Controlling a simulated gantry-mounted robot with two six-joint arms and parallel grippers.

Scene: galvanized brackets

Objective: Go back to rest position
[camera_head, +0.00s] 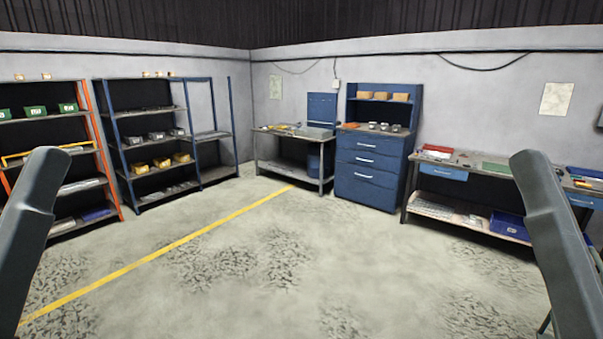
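Both of my arms show only as dark grey links, one at the left edge and one at the right edge of the head view. Neither gripper is in view, so I cannot see whether they are open or hold anything. No bracket can be made out for certain at this distance.
Shelving racks (109,134) stand along the left wall. A workbench (262,153), a blue drawer cabinet (367,190) and a long bench (407,203) line the back and right. A yellow floor line (165,252) crosses left of centre. The concrete floor (380,262) ahead is clear.

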